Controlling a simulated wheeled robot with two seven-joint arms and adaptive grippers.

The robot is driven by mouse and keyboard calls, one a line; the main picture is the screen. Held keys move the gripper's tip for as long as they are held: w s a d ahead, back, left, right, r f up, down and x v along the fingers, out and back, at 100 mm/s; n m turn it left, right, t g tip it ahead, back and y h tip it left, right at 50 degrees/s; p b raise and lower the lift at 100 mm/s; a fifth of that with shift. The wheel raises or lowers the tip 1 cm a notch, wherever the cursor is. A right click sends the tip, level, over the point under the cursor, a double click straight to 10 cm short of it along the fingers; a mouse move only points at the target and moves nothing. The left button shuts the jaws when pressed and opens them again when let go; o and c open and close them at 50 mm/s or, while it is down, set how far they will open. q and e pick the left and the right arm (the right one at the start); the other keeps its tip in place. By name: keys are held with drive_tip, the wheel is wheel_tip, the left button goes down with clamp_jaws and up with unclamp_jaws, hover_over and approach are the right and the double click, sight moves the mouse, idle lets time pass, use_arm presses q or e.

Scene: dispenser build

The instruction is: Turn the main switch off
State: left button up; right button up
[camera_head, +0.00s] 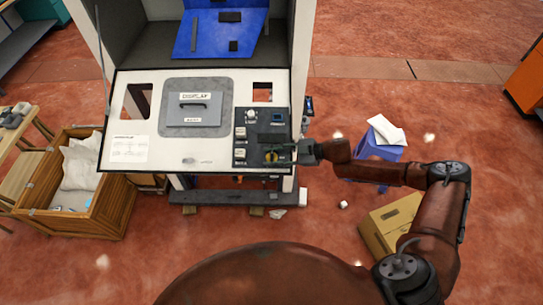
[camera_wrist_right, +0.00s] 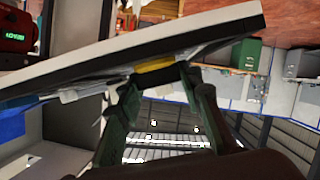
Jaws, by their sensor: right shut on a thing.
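The main switch (camera_head: 271,157) is a yellow and black rotary knob at the lower right of the dispenser's front panel. My right gripper (camera_head: 283,154) reaches it from the right, and its fingers partly cover the knob in the head view. In the right wrist view, the yellow part of the switch (camera_wrist_right: 155,74) lies between the fingertips of my right gripper (camera_wrist_right: 163,84), which is shut on it. The knob's exact angle and its markings are too small or hidden to read. My left gripper is not in view.
The panel (camera_head: 232,83) also carries a display plate (camera_head: 195,107), a light and several small buttons on a dark control plate (camera_head: 278,133). A wooden crate (camera_head: 107,220) stands at the left. A blue bin (camera_head: 378,150) and a cardboard box (camera_head: 385,225) stand on the floor at the right.

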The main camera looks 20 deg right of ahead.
drive_tip(key=o, duration=1.2)
drive_tip(key=shift+w, duration=0.1)
drive_tip(key=v, duration=1.2)
